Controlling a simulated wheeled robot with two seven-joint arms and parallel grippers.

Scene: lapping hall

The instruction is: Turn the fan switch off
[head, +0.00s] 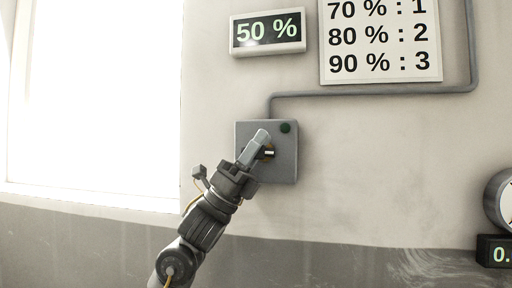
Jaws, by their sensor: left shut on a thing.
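The fan switch is a grey box (285,168) on the wall, with a dark green round lamp (286,128) at its upper right. The fingers and wrist hide the left and lower left of the box and most of the knob. My right gripper is not in view.
A display (267,32) reading 50 % hangs above the box. A sign (381,40) lists 70 % : 1, 80 % : 2, 90 % : 3. A grey conduit (380,92) runs from the box to the right. A bright window (95,95) is at left, a round gauge (500,199) at right.

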